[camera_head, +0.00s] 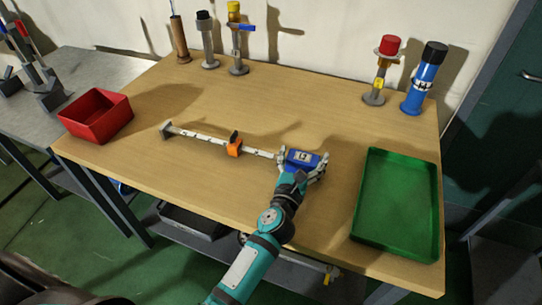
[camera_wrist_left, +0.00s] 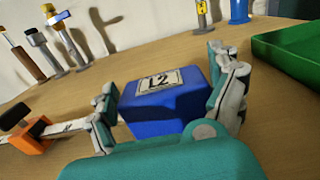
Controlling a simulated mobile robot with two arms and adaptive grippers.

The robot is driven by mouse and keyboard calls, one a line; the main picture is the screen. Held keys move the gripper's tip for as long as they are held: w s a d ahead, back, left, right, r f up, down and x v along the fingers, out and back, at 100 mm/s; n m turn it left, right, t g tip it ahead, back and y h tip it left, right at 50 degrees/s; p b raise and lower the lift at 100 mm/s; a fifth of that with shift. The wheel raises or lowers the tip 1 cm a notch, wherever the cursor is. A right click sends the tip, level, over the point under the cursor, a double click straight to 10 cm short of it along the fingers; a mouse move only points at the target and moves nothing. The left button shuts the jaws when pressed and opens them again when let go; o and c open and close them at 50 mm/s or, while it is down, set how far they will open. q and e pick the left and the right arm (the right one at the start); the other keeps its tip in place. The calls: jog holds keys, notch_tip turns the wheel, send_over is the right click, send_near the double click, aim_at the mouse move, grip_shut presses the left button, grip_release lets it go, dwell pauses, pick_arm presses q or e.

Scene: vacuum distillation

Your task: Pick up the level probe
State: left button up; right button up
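The level probe is a long white graduated bar (camera_head: 200,137) with an orange slider (camera_head: 234,148) and a blue block (camera_head: 303,162) at its right end. It lies on the wooden table. In the left wrist view, the blue block (camera_wrist_left: 165,108) carries a label reading L2, and the orange slider (camera_wrist_left: 28,140) shows at the left edge. My left gripper (camera_head: 303,165) has one finger on each side of the blue block. The fingers are very close to its sides; I cannot tell whether they press on it. My right gripper is not in view.
A red bin (camera_head: 97,115) stands at the table's left and a green tray (camera_head: 398,203) at its right. Several upright instruments stand along the back, including a blue cylinder (camera_head: 424,82) and a red-topped one (camera_head: 383,72). The table behind the probe is clear.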

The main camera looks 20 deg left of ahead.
pick_arm(q)
jog(key=c, duration=0.9)
jog(key=shift+r, duration=0.1)
jog(key=shift+c, duration=0.5)
